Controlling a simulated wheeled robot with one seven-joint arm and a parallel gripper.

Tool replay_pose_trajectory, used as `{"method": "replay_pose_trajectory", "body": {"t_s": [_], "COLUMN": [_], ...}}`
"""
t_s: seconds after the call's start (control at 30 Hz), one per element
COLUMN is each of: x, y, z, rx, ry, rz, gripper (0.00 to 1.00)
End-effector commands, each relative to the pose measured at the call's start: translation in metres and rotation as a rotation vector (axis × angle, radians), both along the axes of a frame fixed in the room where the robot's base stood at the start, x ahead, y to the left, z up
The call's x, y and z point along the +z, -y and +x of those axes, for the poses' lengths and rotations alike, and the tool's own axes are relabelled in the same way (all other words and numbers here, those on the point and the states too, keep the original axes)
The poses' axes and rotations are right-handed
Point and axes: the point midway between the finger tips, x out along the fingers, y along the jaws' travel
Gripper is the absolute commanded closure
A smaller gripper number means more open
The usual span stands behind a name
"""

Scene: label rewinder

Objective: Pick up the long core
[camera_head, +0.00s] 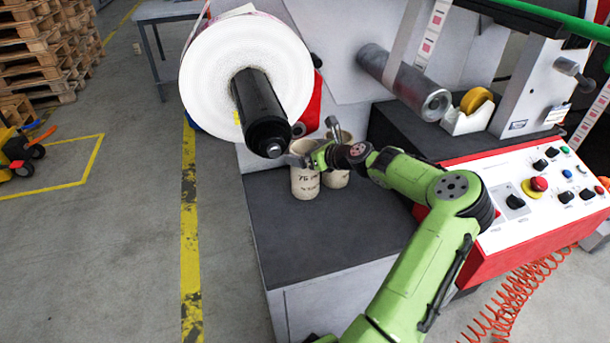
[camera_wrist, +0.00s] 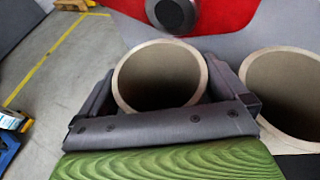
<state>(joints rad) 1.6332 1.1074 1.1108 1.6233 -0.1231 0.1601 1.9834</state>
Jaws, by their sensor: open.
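Two beige cardboard cores stand upright side by side on the dark machine deck. The front-left core (camera_head: 305,185), with printed marks, also shows in the wrist view (camera_wrist: 122,82). The other core (camera_head: 337,178) stands just right of it, also in the wrist view (camera_wrist: 262,103). I cannot tell which is longer. My gripper (camera_head: 318,150) is at the top of the cores. In the wrist view its open fingers (camera_wrist: 163,82) lie on either side of the left core's rim. Whether they touch its wall is not clear.
A large white label roll on a black shaft (camera_head: 262,105) projects close above-left of my gripper. A grey roller (camera_head: 400,80) and a yellow tape roll in a white dispenser (camera_head: 468,118) are behind right. A control panel (camera_head: 525,195) stands right. The front deck (camera_head: 320,240) is clear.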

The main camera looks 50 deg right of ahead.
Motion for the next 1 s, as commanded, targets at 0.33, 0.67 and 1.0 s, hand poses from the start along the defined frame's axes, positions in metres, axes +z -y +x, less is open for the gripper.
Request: {"method": "replay_pose_trajectory", "body": {"t_s": [0.33,0.67,1.0], "x": [0.001,0.002,0.019], "y": [0.0,0.0,-0.001], "z": [0.0,0.0,-0.004], "rx": [-0.001,-0.001,-0.001], "ry": [0.0,0.001,0.001], "rz": [-0.001,-0.001,-0.005], "gripper": [0.25,0.6,0.6]}}
